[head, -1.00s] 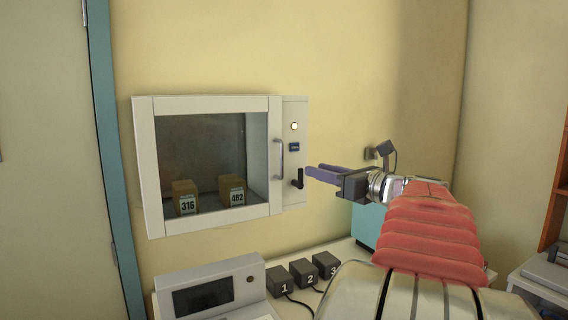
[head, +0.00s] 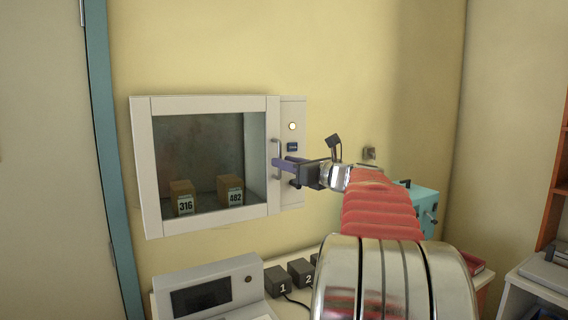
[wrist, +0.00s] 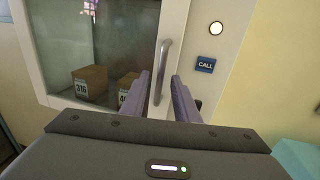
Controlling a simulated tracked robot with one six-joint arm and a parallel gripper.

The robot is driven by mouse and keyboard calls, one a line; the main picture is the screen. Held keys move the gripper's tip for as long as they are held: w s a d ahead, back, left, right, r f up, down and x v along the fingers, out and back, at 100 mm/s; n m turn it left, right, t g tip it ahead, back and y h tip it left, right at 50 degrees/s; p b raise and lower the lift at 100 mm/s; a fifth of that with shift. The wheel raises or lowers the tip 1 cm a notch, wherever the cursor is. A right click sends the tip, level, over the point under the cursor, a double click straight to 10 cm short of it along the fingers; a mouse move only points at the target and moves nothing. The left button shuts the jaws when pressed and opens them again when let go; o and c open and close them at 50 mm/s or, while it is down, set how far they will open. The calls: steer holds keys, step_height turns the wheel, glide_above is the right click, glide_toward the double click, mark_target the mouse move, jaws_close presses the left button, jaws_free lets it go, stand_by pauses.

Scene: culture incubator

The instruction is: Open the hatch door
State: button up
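The hatch door (head: 272,190) is a white frame with a glass pane, set in the wall cabinet, and looks shut. Its vertical metal handle (wrist: 162,72) is on the door's right edge; it also shows in the head view (head: 277,158). My gripper (head: 278,162) is at the handle. In the wrist view my gripper (wrist: 162,80) has its two purple fingers apart, one to each side of the handle's lower part, with gaps visible. A black lever on the right panel is mostly hidden behind my gripper.
Boxes marked 316 (head: 183,199) and 482 (head: 230,191) stand behind the glass. A round light (head: 292,126) and a blue CALL button (wrist: 205,65) are on the right panel. Below are a grey device (head: 208,290) and numbered black blocks (head: 278,281). A teal box (head: 415,200) stands right.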

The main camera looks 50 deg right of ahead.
steer(key=shift+w, duration=0.65)
steer(key=shift+d, duration=0.1)
steer(key=shift+c, duration=0.5)
jaws_close()
